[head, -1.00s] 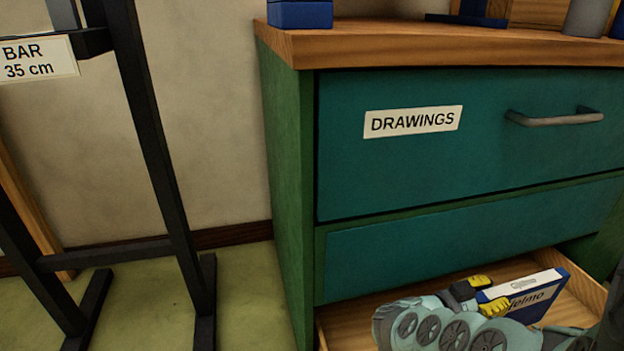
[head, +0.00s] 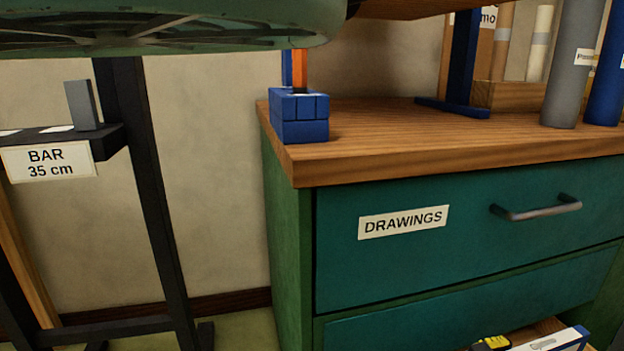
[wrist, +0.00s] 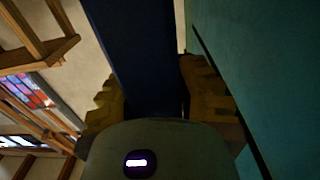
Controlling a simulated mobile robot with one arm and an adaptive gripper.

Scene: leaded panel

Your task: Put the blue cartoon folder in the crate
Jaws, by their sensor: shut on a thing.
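My gripper (head: 492,343) shows only its yellow finger parts at the bottom edge of the head view. It is shut on the blue folder (head: 585,336), which has a pale top face and is mostly cut off by the frame. In the wrist view the folder (wrist: 140,50) is a dark blue panel running up between my two fingers (wrist: 152,100), close to a teal drawer front. The folder is in front of the lower drawer, over the open wooden drawer. I cannot make out the crate for certain.
A cabinet with a wooden top (head: 400,130) carries a small blue block (head: 298,117), a blue stand (head: 465,60), and a grey tube (head: 573,65). The "DRAWINGS" drawer (head: 340,275) is closed. A black rack (head: 150,200) labelled "BAR 35 cm" stands at the left.

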